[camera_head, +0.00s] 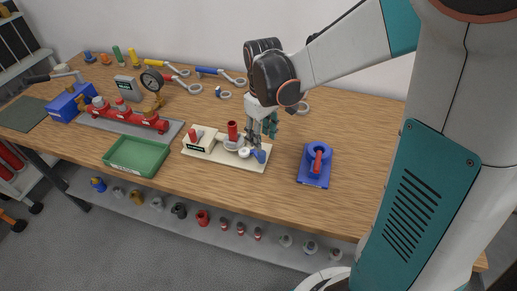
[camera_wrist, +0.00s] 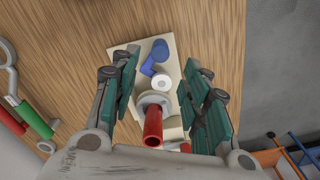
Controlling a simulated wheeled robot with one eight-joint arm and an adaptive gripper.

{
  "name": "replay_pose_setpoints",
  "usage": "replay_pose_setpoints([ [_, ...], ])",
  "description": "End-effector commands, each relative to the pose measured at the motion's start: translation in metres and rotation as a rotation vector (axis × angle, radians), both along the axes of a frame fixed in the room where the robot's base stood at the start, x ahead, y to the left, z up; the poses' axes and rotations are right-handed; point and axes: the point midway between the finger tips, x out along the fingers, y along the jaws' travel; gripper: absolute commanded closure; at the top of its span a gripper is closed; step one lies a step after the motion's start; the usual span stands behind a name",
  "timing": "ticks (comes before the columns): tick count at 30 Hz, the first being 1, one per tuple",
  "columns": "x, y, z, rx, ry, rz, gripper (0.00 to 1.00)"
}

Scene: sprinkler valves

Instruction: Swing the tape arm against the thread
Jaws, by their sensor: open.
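A cream board (camera_head: 222,157) on the wooden table carries an upright red pipe (camera_head: 232,130) in a grey holder (camera_head: 232,145). Beside the holder are a white tape roll (camera_head: 244,153) and a blue arm with a blue knob (camera_head: 261,156) at its outer end. In the wrist view the red pipe (camera_wrist: 153,128), white roll (camera_wrist: 163,82) and blue knob (camera_wrist: 160,49) show between my fingers. The roll looks close to the holder; contact with the pipe's thread is unclear. My gripper (camera_head: 267,132) is open and empty, above the knob end of the board.
A green tray (camera_head: 137,155) stands left of the board, and a blue fixture with a red part (camera_head: 316,163) stands to its right. A red valve manifold (camera_head: 125,116) and a gauge (camera_head: 152,82) are further left. Wrenches (camera_head: 222,75) lie behind.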

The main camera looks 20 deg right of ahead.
Motion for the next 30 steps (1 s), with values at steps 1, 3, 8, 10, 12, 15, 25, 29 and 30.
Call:
replay_pose_setpoints([
  [1,0.000,0.000,-0.014,0.000,0.000,0.000,0.58],
  [3,0.001,0.000,-0.028,0.000,0.000,0.000,0.58],
  [8,0.000,0.000,-0.056,0.000,0.000,0.000,0.58],
  [10,0.000,0.000,-0.065,0.000,0.000,-0.001,0.58],
  [12,0.000,0.000,-0.072,0.000,-0.001,-0.001,0.58],
  [15,0.000,0.000,-0.079,0.000,-0.001,-0.001,0.58],
  [25,0.000,0.000,-0.082,0.000,-0.001,-0.001,0.58],
  [29,0.000,0.000,-0.082,0.000,-0.001,-0.001,0.78],
  [30,0.000,0.000,-0.082,0.000,-0.001,-0.001,0.87],
])
